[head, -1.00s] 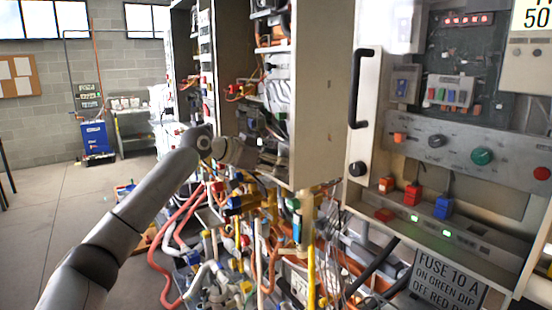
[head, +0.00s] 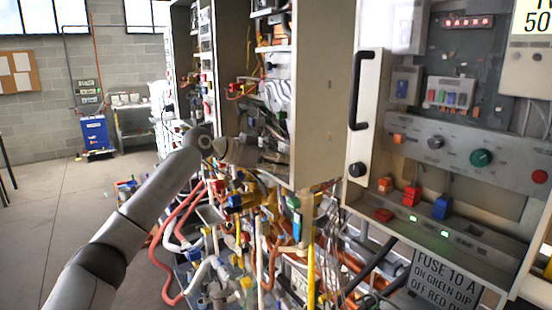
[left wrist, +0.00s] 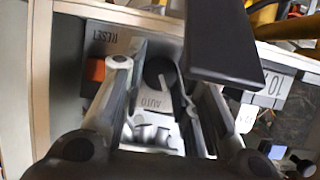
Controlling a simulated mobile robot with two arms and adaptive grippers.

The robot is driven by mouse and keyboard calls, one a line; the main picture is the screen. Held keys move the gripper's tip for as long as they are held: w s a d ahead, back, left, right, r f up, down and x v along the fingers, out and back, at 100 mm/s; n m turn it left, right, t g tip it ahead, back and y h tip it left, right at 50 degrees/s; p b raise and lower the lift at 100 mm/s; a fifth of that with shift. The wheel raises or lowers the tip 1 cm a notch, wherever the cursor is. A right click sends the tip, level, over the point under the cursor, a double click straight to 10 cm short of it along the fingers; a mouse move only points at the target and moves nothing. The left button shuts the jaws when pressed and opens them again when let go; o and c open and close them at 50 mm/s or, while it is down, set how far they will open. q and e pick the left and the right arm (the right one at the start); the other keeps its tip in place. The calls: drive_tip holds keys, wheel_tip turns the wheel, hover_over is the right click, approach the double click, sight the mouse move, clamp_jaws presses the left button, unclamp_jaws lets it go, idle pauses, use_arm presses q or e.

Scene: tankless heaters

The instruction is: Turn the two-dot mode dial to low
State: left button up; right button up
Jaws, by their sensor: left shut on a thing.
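My left gripper (head: 262,156) reaches into the open middle cabinet, and its tips are hard to make out in the head view. In the left wrist view its two fingers (left wrist: 160,95) are shut on a round dark mode dial (left wrist: 158,72) with a pale pointer line. The word AUTO is printed beside the dial, and an orange button (left wrist: 96,70) near the word RESET lies to its left. The two-dot mark is not legible to me. My right gripper is in neither view.
A black bar (left wrist: 222,45) crosses close to the fingers in the left wrist view. The middle cabinet's side wall (head: 322,95) stands right of the gripper. Another open heater (head: 450,140) with knobs is at the right.

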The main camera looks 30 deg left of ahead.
use_arm(q)
drive_tip(key=shift+r+n+h+p, duration=0.1)
drive_tip(key=shift+n+h+p, duration=0.3)
drive_tip(key=shift+n+p, duration=0.35)
drive_tip(key=shift+a+n+g+h+p, duration=0.1)
drive_tip(key=shift+n+g+h+p, duration=0.2)
drive_tip(key=shift+n, duration=0.15)
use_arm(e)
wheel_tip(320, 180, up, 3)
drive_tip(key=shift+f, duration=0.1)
use_arm(q)
drive_tip(key=o, duration=1)
drive_tip(key=shift+o, duration=0.2)
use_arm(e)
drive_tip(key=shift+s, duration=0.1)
use_arm(q)
drive_tip(key=v, duration=1.1)
drive_tip(key=shift+s+a, duration=0.25)
drive_tip(key=shift+s, duration=0.1)
